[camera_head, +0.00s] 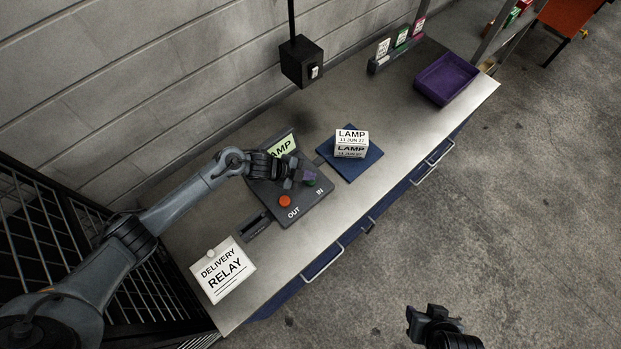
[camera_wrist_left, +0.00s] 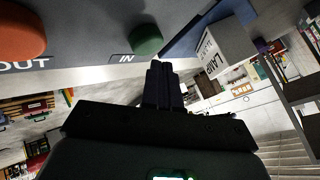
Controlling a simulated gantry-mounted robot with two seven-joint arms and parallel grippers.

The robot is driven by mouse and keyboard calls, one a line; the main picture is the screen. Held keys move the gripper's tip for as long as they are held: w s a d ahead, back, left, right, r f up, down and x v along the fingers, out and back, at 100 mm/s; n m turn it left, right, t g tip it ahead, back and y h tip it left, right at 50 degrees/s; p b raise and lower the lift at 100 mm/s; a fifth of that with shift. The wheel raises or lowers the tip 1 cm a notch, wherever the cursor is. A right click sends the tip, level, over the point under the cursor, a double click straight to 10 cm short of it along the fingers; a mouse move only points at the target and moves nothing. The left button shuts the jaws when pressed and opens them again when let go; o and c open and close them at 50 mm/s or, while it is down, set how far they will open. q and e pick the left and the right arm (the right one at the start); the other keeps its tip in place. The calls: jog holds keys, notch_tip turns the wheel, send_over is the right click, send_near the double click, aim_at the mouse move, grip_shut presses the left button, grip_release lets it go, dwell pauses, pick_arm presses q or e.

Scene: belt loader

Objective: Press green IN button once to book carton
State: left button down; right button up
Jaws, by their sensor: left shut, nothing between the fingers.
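The green IN button (camera_head: 309,180) sits on a dark control panel (camera_head: 314,202), beside a red-orange OUT button (camera_head: 285,201). My left gripper (camera_head: 302,176) is shut and empty, its fingertips close to the green button. In the left wrist view the green IN button (camera_wrist_left: 146,40) is just beyond the shut fingertips (camera_wrist_left: 158,68); I cannot tell whether they touch it. The panel's screen (camera_head: 282,146) reads "AMP", partly hidden by my gripper. A white carton (camera_head: 351,143) labelled LAMP stands on a blue pad (camera_head: 365,164). My right gripper (camera_head: 434,315) is at the bottom, off the bench.
A purple tray (camera_head: 446,79) is at the far right end. A black box (camera_head: 302,62) hangs over the back edge. The bench (camera_head: 410,118) is clear between pad and tray.

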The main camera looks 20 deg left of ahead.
pick_arm(q)
jog(key=shift+r, duration=0.15)
notch_tip(320, 180, up, 5)
jog(key=p, duration=0.4)
dwell(0.5)
